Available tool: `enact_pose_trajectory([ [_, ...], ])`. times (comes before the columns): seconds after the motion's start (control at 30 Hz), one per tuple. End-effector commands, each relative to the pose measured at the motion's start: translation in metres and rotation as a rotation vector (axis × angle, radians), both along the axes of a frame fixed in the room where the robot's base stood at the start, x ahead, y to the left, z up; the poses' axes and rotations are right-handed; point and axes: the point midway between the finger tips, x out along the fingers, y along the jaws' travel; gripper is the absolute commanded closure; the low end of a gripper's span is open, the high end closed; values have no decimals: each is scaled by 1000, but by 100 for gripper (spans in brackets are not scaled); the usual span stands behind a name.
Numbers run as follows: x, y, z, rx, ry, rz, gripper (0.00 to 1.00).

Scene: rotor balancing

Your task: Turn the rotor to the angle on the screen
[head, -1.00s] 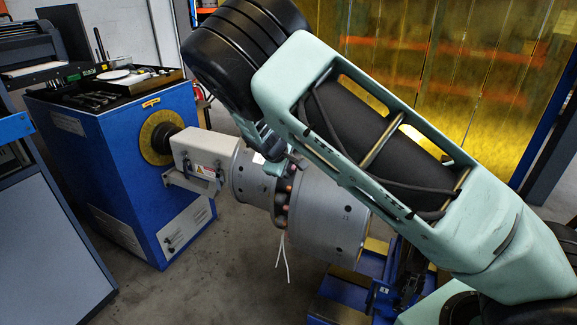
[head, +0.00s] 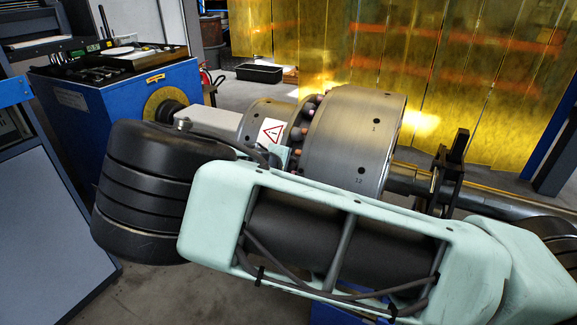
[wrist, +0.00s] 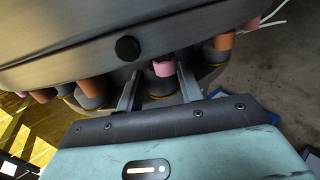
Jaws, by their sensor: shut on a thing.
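The rotor (head: 350,135) is a large grey metal drum lying on its side in the head view. Its face carries dark holes, with the numbers 1 and 12 by two of them. A ring of studs with copper and pink ends runs along its left rim. In the wrist view the rotor (wrist: 60,40) fills the top, with a black hole in it. My gripper (wrist: 158,82) has its two fingers on either side of a pink-ended stud (wrist: 163,69) beneath the rim. My arm hides most of the gripper in the head view. I see no readable angle on a screen.
A blue machine cabinet (head: 85,115) with a yellow ring stands at the left. A shaft (head: 410,178) and dark stand (head: 450,175) lie right of the rotor. A yellow curtain (head: 450,80) hangs behind. Grey floor (head: 150,290) is clear at lower left.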

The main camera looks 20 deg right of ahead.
Motion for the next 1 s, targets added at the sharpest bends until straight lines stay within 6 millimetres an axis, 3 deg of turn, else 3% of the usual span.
enact_pose_trajectory([
  [0.2, -2, 3, -10, 4, 5, 2, 100],
  [0.7, -1, 3, -9, 2, 0, 2, 100],
  [0.73, -1, 3, -9, 2, 0, 2, 58],
  [0.8, -1, 3, -9, 2, 0, 2, 43],
  [1.0, -2, 3, -9, 2, 2, 1, 43],
])
